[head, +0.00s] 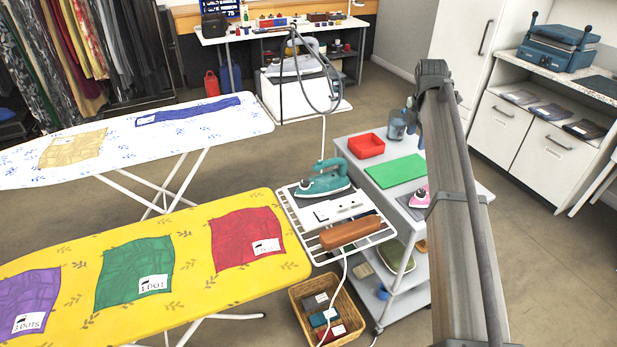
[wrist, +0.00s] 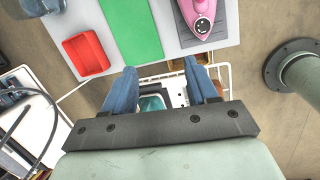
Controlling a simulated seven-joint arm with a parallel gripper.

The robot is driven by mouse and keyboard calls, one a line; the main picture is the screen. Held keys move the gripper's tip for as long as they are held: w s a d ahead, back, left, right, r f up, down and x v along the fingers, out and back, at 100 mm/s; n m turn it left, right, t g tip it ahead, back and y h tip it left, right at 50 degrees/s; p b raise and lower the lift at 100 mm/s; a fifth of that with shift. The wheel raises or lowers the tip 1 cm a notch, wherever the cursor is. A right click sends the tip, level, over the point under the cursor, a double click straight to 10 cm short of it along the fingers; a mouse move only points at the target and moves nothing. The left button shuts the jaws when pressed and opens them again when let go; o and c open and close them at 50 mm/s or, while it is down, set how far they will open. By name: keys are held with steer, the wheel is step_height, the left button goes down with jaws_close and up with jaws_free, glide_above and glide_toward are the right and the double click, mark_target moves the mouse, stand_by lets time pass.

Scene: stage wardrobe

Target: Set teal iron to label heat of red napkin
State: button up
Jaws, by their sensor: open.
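The teal iron (head: 323,182) rests on a white wire rack (head: 291,204) at the end of the yellow ironing board. Its heat setting is too small to read. The red napkin (head: 243,238) lies on the yellow board, with a white label (head: 267,246) whose print I cannot read for sure. In the wrist view my gripper (wrist: 162,86) is open, with its two blue fingers apart. A teal part (wrist: 151,103), apparently the iron, shows between and beyond them, mostly hidden by the gripper body. I cannot make out the gripper in the head view.
A green napkin (head: 134,271) labelled "1 DOT" and a purple one (head: 27,302) labelled "3 DOTS" share the yellow board. A brown block (head: 349,231) lies on the rack. The grey trolley holds a red tray (head: 366,146), green mat (head: 394,171) and pink iron (wrist: 199,17).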

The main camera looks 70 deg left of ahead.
steer(key=s+a+n+g, duration=0.1)
steer(key=s+a, duration=0.3)
steer(key=s, duration=0.3)
steer(key=s+a+n, duration=0.1)
steer(key=s+a, duration=0.4)
steer(key=s, duration=0.3)
steer(key=n+g+h, duration=0.1)
steer(key=n+h, duration=0.1)
glide_above(305, 181)
step_height(305, 181, down, 2)
step_height(305, 181, down, 14)
steer(key=shift+r, duration=0.1)
steer(key=shift+c, duration=0.3)
steer(key=c, duration=1)
